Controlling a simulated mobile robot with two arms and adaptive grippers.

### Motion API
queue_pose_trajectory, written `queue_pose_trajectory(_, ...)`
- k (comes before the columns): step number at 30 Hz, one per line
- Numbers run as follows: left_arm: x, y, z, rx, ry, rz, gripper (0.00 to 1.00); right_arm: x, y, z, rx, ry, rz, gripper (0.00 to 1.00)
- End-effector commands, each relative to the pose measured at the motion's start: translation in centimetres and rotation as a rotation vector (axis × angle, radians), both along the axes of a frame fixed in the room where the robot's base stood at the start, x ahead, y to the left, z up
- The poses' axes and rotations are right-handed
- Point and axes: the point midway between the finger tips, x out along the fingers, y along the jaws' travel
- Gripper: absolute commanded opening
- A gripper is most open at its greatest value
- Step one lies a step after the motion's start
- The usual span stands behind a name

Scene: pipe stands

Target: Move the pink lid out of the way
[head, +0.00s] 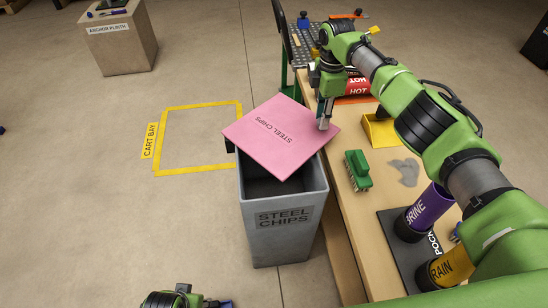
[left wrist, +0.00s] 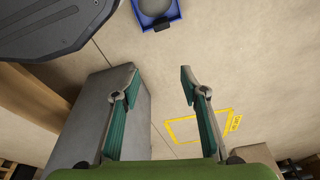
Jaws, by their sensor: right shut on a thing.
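The pink lid (head: 255,130), a flat square marked STEEL CHIPS, lies tilted and turned over the top of the grey steel chips bin (head: 283,240). The dark opening of the bin shows below the lid's near edge. My right gripper (head: 324,122) is shut on the right corner of the lid. In the left wrist view my left gripper (left wrist: 158,83) has its fingers spread with nothing between them. A grey box-shaped body, apparently the bin (left wrist: 95,105), stands behind its left finger.
A workbench (head: 340,205) stands right of the bin, with a green brush (head: 357,170), yellow scoop (head: 379,130) and purple cylinder (head: 430,207). The yellow-outlined cart bay (head: 200,138) is empty floor on the left. The anchor plinth (head: 120,45) stands farther back.

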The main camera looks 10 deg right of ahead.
Motion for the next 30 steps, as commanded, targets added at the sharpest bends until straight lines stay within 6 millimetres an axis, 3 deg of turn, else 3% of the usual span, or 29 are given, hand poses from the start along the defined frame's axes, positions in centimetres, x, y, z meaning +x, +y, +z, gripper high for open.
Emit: queue_pose_trajectory(30, 0.8, 0.1, 7.3, -0.002, -0.040, 0.007, 0.40, 0.9, -0.6, -0.1, -0.007, 0.003, -0.005, 0.17)
